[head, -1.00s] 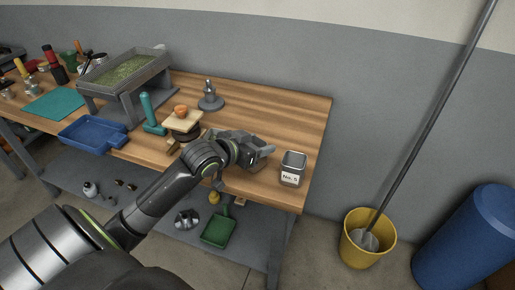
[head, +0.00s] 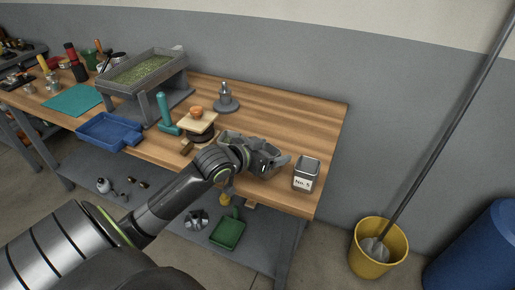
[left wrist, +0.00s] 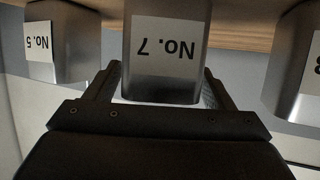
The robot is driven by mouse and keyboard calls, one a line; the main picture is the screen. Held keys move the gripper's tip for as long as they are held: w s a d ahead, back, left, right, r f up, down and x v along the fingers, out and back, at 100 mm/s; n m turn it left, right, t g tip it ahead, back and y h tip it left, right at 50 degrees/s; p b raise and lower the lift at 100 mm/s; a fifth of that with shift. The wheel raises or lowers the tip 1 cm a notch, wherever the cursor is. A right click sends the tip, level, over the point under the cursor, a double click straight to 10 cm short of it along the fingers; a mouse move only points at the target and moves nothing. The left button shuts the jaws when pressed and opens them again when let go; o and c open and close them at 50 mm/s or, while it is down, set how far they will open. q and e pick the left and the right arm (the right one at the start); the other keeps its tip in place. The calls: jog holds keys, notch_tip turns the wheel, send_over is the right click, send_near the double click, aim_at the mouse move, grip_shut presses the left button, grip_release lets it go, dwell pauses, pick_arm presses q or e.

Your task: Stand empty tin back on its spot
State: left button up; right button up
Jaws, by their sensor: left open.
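My left gripper (head: 275,163) is open at the front edge of the wooden bench, just left of the grey No. 5 tin (head: 306,175). In the left wrist view, the gripper (left wrist: 161,76) has its fingers on either side of a grey tin labelled No. 7 (left wrist: 165,72). The picture is upside down there, and the No. 7 label reads the same way up as the No. 5 label (left wrist: 39,43). I cannot tell whether the fingers touch the tin. In the head view the gripper largely hides this tin. My right gripper is out of view.
Another grey tin (left wrist: 292,75) stands on the other side of No. 7, its label cut off. Left on the bench are a tamper-like tool (head: 226,98), a teal-handled tool (head: 165,112), a blue tray (head: 108,132) and a raised mesh tray (head: 142,70). The back right bench top is clear.

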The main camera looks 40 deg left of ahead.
pick_arm(q)
jog(key=p+v, duration=0.2)
jog(key=v, duration=0.9)
jog(key=shift+s+p, duration=0.25)
jog(key=shift+p, duration=0.05)
jog(key=shift+r, duration=0.15)
